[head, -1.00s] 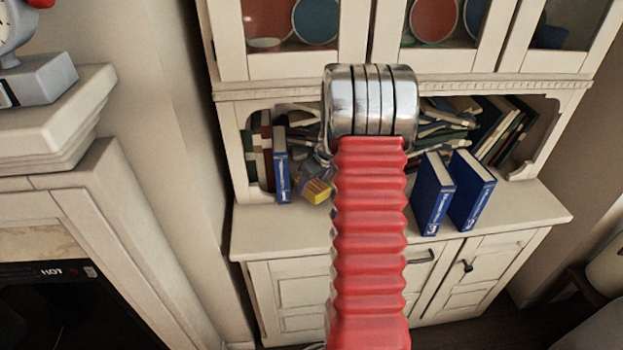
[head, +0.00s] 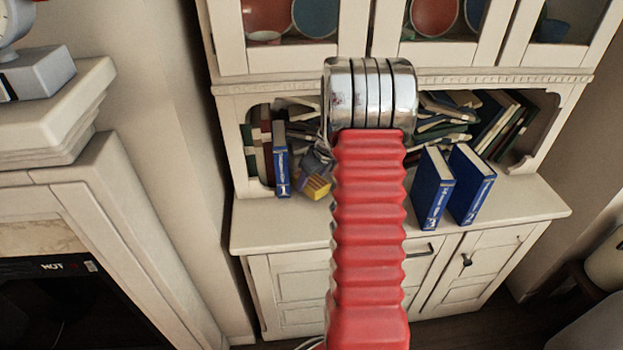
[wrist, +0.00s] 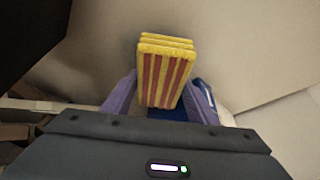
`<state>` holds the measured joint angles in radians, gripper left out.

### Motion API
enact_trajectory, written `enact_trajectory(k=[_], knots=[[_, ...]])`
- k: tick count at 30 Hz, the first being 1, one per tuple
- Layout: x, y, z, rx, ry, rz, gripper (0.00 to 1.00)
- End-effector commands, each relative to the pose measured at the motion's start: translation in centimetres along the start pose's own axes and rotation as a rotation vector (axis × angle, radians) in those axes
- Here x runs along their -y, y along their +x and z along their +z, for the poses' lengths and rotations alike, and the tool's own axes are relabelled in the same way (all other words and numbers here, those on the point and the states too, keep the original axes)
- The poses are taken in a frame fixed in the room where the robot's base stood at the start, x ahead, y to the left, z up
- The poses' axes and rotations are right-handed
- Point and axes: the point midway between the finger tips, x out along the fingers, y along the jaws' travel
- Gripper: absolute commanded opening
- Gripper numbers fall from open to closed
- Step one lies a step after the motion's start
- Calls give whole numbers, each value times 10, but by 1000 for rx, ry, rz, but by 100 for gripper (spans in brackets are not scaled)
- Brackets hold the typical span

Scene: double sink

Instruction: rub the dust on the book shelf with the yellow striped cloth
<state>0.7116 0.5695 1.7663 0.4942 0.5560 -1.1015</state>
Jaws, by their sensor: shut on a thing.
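The yellow striped cloth (wrist: 166,75) is a folded yellow block with red stripes, held between the purple fingers of my gripper (wrist: 160,95) in the wrist view. In the head view the cloth (head: 316,187) shows left of my red arm, with part of my gripper (head: 318,165) behind it. It is in front of the shelf opening, and I cannot tell whether it touches the surface. The book shelf (head: 300,222) is a cream cabinet with a ledge and an open niche. My arm hides the middle of it. I cannot make out any dust.
Two blue books (head: 432,188) stand on the ledge right of my arm. Another blue book (head: 281,172) stands upright left of the cloth. Piled books (head: 445,115) fill the niche. A white mantel (head: 60,120) is at the left. The ledge's front left is clear.

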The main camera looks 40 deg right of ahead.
Motion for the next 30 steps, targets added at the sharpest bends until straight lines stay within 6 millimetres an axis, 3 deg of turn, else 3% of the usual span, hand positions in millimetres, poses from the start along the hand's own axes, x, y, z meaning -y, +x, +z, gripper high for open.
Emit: enact_trajectory(k=[30], knots=[[1,14,5,0,0,-1,35]])
